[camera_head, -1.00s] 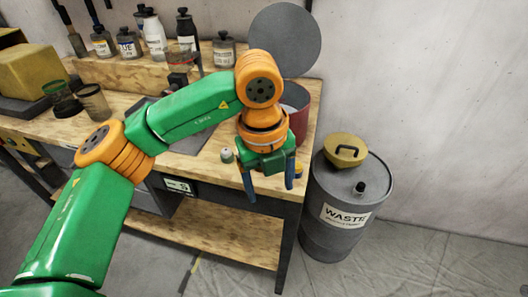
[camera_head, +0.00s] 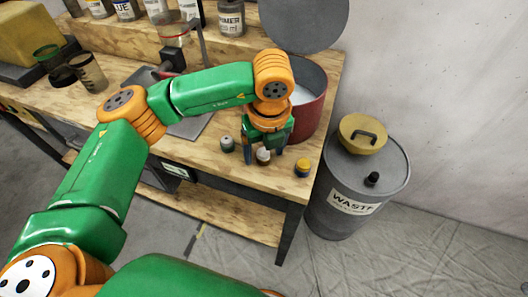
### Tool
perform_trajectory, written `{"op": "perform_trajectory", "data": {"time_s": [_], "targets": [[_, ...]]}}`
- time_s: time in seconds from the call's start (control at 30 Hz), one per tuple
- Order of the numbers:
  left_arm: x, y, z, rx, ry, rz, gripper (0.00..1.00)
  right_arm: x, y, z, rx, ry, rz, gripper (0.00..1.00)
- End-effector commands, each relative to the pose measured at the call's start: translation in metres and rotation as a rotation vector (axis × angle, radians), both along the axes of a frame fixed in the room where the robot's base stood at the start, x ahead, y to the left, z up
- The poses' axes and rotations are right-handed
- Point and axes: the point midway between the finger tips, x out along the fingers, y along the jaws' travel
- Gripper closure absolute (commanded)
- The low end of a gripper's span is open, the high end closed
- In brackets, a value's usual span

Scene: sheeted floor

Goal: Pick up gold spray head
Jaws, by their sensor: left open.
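The small gold-yellow piece (camera_head: 303,168), which I take for the gold spray head, stands near the front right corner of the wooden bench; its lower part looks dark blue. My left gripper (camera_head: 262,152) is open and points down over the bench, to the left of the gold piece and apart from it. A small whitish-topped piece (camera_head: 263,156) shows between or just in front of its fingers; I cannot tell the depth. A grey-green piece (camera_head: 227,144) stands left of the gripper. My right gripper is out of view.
A red bucket (camera_head: 311,110) stands just behind the gripper, with a grey round lid (camera_head: 304,22) behind it. A grey waste drum (camera_head: 345,206) with a yellow lid on top stands right of the bench (camera_head: 190,153). Bottles line the back shelf.

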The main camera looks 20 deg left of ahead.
Motion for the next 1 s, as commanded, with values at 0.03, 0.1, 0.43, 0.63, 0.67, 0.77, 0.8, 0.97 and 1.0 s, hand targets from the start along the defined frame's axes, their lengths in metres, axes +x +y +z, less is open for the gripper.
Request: {"op": "perform_trajectory", "data": {"time_s": [0.03, 0.1, 0.43, 0.63, 0.67, 0.77, 0.8, 0.97, 1.0], "targets": [[0.000, 0.000, 0.000, 0.000, 0.000, 0.000, 0.29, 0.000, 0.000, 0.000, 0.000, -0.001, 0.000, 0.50], [0.000, 0.000, 0.000, 0.000, 0.000, 0.000, 0.48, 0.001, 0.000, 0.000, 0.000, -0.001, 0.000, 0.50], [0.000, 0.000, 0.000, -0.001, 0.000, 0.000, 1.00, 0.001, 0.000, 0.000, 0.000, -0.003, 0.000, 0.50], [0.000, 0.000, 0.002, -0.002, -0.001, 0.000, 1.00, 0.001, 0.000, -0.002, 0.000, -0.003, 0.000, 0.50], [0.001, -0.001, 0.004, -0.003, -0.001, 0.000, 1.00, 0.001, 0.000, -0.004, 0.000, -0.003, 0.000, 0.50], [0.001, -0.001, 0.016, -0.003, -0.005, -0.001, 1.00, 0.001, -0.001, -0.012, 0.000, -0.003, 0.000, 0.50], [0.001, -0.001, 0.024, -0.004, -0.007, 0.001, 1.00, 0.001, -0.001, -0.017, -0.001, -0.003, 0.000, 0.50], [-0.021, 0.024, 0.072, 0.000, -0.012, 0.002, 1.00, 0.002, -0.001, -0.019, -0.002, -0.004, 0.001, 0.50], [-0.028, 0.031, 0.084, 0.000, -0.012, 0.003, 1.00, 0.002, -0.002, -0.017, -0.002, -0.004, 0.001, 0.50]]}}
